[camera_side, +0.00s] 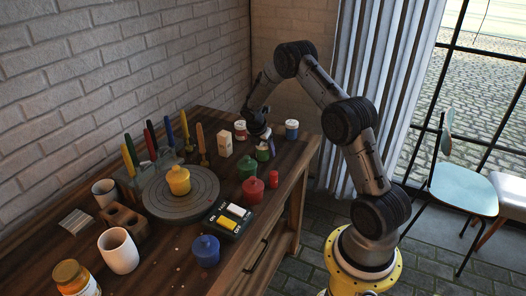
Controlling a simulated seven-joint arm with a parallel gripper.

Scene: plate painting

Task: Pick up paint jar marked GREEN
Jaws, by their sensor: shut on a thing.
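A small paint jar with green on its side (262,153) is at the far right part of the wooden table, directly below my gripper (264,134). My gripper points down and is shut on the jar at its top; the fingers and the jar's upper part are small and partly hidden, and I cannot read the mark. I cannot tell whether the jar is touching the table. A green lidded pot (249,168) stands nearer the camera.
A red-marked jar (240,130) and a blue-marked jar (292,130) stand on either side of my gripper. A white carton (225,144), red pot (253,190) and small red cylinder (273,179) are near.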

